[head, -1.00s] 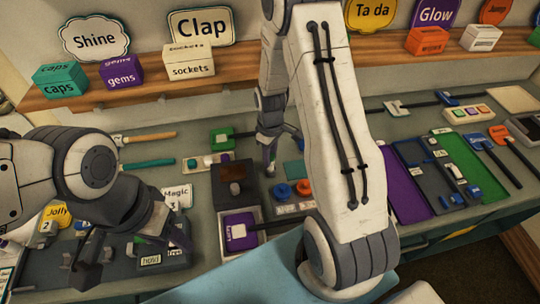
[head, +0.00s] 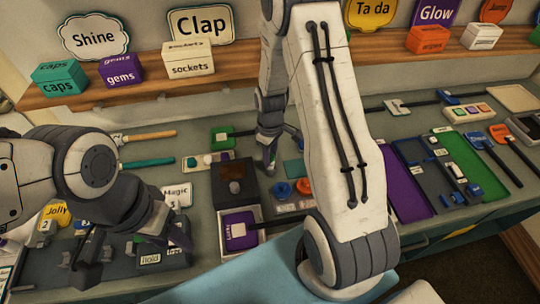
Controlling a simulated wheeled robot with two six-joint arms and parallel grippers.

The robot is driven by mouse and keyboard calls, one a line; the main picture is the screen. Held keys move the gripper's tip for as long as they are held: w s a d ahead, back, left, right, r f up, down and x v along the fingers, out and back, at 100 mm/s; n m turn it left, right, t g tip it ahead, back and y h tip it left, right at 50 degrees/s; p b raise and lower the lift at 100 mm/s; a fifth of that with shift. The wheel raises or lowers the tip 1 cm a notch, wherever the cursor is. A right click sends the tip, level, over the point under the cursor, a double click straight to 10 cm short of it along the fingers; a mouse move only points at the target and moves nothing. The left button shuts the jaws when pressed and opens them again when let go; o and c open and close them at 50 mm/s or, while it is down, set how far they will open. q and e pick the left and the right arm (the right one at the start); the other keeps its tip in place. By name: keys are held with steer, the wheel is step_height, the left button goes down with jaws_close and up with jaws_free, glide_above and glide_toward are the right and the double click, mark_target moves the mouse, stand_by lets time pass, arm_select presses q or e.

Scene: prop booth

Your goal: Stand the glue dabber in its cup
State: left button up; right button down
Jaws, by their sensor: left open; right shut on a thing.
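I cannot pick out the dabber's cup for certain; my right arm covers part of the bench. My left gripper (head: 90,262) is open at the lower left, over the dark stand by the label reading hold (head: 150,259).
A purple block (head: 238,229) sits in a pale tray in front of the dark box. Blue and orange-red knobs (head: 304,187) stand right of it. Wooden- and teal-handled tools (head: 148,163) lie at the back left. Trays (head: 407,184) and brushes fill the right side. A shelf with labelled boxes runs behind.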

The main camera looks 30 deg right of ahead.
steer(key=shift+c, duration=1.9)
jaws_free()
steer(key=shift+r+p, duration=3.35)
steer(key=shift+r, duration=0.7)
steer(key=shift+a, duration=0.1)
